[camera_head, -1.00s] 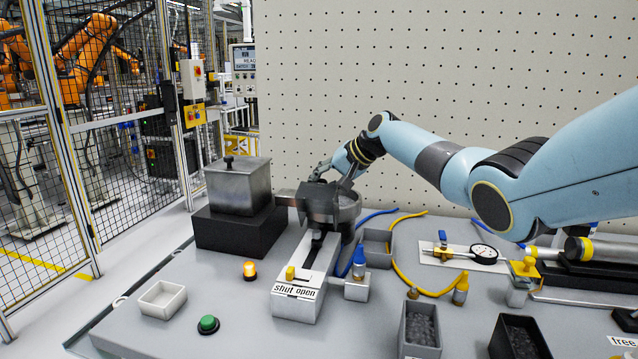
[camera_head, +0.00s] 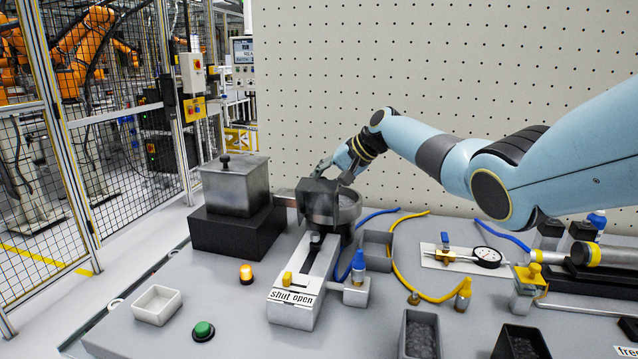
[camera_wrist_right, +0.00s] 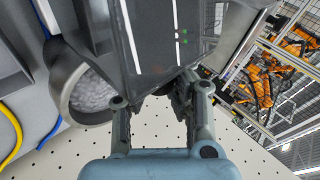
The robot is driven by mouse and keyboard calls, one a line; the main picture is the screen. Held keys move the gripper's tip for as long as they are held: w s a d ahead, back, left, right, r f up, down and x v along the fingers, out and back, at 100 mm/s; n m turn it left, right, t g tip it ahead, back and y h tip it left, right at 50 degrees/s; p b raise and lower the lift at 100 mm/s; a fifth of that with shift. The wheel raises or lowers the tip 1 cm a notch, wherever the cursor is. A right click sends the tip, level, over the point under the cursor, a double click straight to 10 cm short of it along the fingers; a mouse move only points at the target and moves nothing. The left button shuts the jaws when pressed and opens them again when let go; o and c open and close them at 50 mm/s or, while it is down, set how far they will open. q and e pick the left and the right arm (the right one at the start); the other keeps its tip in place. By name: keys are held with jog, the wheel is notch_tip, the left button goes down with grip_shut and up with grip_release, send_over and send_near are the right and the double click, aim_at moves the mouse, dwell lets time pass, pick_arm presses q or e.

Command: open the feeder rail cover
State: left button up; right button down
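The feeder rail is a pale bar (camera_head: 301,293) with a dark lengthwise slot, a "shut open" label and a yellow knob (camera_head: 287,279) near its front end. The knob sits by the "shut" side. At the back, a dark grey box (camera_head: 318,203) stands by the round feeder bowl (camera_head: 349,203); I cannot tell whether it belongs to the cover. My right gripper (camera_head: 334,170) is behind the box's top. In the right wrist view its fingers (camera_wrist_right: 155,105) are apart, at the box's edge (camera_wrist_right: 150,72); contact is unclear. My left gripper is not in view.
A lidded metal pot (camera_head: 235,187) on a black block stands left of the rail. An orange lamp (camera_head: 246,274), a green button (camera_head: 203,331) and a white tray (camera_head: 157,305) are front left. Hoses, a gauge (camera_head: 487,257) and bins of dark parts (camera_head: 420,336) lie right.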

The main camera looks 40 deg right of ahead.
jog(key=c, duration=1.8)
grip_release()
jog(key=shift+d+r, duration=0.45)
jog(key=shift+d, duration=0.1)
jog(key=o, duration=0.5)
jog(key=shift+s+d, duration=0.15)
jog(key=shift+s, duration=0.25)
jog(key=shift+o, duration=0.8)
jog(key=shift+f, duration=0.1)
jog(key=shift+w+a+f, duration=0.1)
jog(key=shift+w+a, duration=0.05)
jog(key=shift+a, duration=0.15)
jog(key=v, duration=1.2)
jog(key=shift+f, duration=0.1)
